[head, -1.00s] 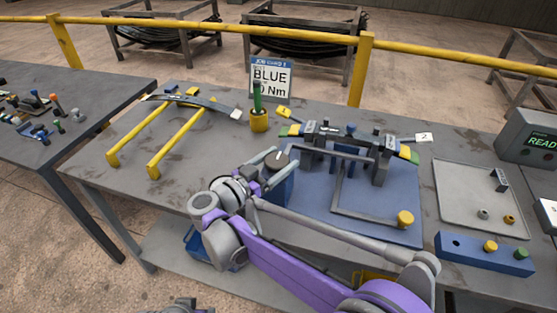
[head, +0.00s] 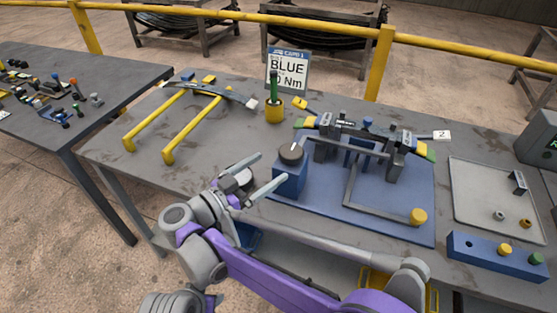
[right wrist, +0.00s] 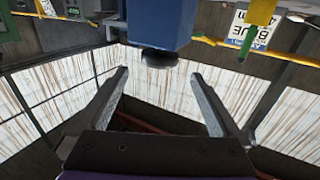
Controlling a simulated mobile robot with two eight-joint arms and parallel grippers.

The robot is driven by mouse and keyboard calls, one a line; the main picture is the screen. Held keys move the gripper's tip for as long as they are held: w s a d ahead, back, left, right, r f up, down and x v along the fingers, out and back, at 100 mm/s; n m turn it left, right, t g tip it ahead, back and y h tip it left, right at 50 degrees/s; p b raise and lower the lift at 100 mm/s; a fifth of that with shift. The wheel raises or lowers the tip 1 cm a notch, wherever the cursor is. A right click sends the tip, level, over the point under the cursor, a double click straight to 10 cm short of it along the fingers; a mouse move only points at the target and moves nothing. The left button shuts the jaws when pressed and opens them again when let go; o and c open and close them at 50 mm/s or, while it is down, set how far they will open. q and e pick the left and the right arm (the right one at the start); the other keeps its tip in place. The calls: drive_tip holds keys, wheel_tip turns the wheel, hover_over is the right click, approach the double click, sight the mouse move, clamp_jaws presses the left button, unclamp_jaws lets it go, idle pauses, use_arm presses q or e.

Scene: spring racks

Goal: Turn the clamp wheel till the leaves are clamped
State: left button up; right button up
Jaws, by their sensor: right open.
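A dark round wheel (head: 291,152) with a white mark sits on top of a blue block (head: 290,181) at the left of the blue fixture plate. In the right wrist view the wheel (right wrist: 160,57) shows beyond the fingertips, centred between them. My right gripper (head: 271,172) is open and empty, to the left of and in front of the block, apart from the wheel. The leaves (head: 368,132), with green, yellow and blue ends, lie across the dark supports at the back of the fixture. My left gripper does not show.
A yellow-knobbed grey bar (head: 418,216) lies over the plate. A yellow cup with a green handle (head: 274,108) and a job card (head: 288,68) stand behind the wheel. A grey tray (head: 498,205) and a blue strip (head: 490,250) are at right. Yellow rails (head: 184,130) are at left.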

drive_tip(key=shift+s+a, duration=0.4)
drive_tip(key=shift+s, duration=0.05)
drive_tip(key=n+t+y+p, duration=0.2)
drive_tip(key=n+t+y, duration=0.2)
drive_tip(key=y, duration=0.2)
approach(295, 145)
drive_tip(key=shift+w+d+f, duration=0.15)
drive_tip(key=shift+w+f, duration=0.05)
drive_tip(key=shift+w, duration=0.2)
drive_tip(key=shift+s+d+n+y, duration=0.15)
drive_tip(key=shift+d+n+y, duration=0.05)
drive_tip(key=shift+n+y, duration=0.2)
drive_tip(key=shift+f, duration=0.15)
drive_tip(key=p+x, duration=0.1)
drive_tip(key=x, duration=0.9)
drive_tip(key=shift+w, duration=0.4)
